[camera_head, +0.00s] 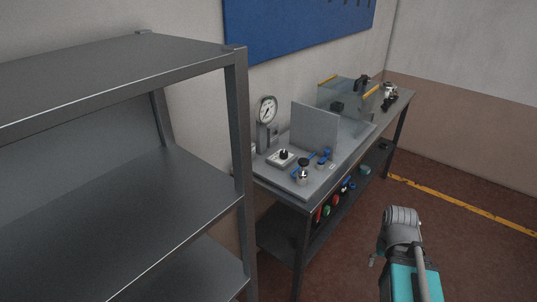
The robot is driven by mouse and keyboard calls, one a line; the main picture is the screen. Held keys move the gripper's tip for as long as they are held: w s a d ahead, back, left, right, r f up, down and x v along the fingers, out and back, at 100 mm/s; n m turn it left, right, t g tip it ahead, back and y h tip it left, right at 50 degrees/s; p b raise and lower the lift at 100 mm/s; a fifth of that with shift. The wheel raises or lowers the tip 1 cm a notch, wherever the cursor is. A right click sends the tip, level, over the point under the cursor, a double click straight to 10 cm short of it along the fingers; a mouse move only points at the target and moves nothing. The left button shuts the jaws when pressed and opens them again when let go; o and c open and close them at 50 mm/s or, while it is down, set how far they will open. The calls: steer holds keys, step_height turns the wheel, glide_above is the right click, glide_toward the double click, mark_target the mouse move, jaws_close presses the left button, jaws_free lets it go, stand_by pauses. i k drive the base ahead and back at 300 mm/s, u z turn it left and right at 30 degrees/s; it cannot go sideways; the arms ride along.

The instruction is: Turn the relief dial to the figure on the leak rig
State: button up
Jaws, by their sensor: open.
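The leak rig stands on a grey bench (325,178) along the wall. A round white-faced gauge (267,111) is on a grey stand at its back left. In front of it sits a small white plate with a black knob (284,154), which looks like the relief dial; its marks and pointer are too small to read. Blue-handled fittings (324,156) and a silver, black-topped part (303,173) are to the right and front of the knob. Part of my arm (402,228) shows at lower right, well apart from the bench. I cannot make out my gripper.
A grey metal shelf rack (120,75) fills the left, close to the bench's near end. An upright grey panel (315,128) and a clear tank with yellow edges (347,98) stand on the bench. Open floor (455,245) lies to the right.

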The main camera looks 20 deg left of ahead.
mark_target(284, 153)
steer(key=u, duration=0.75)
steer(key=i, duration=1)
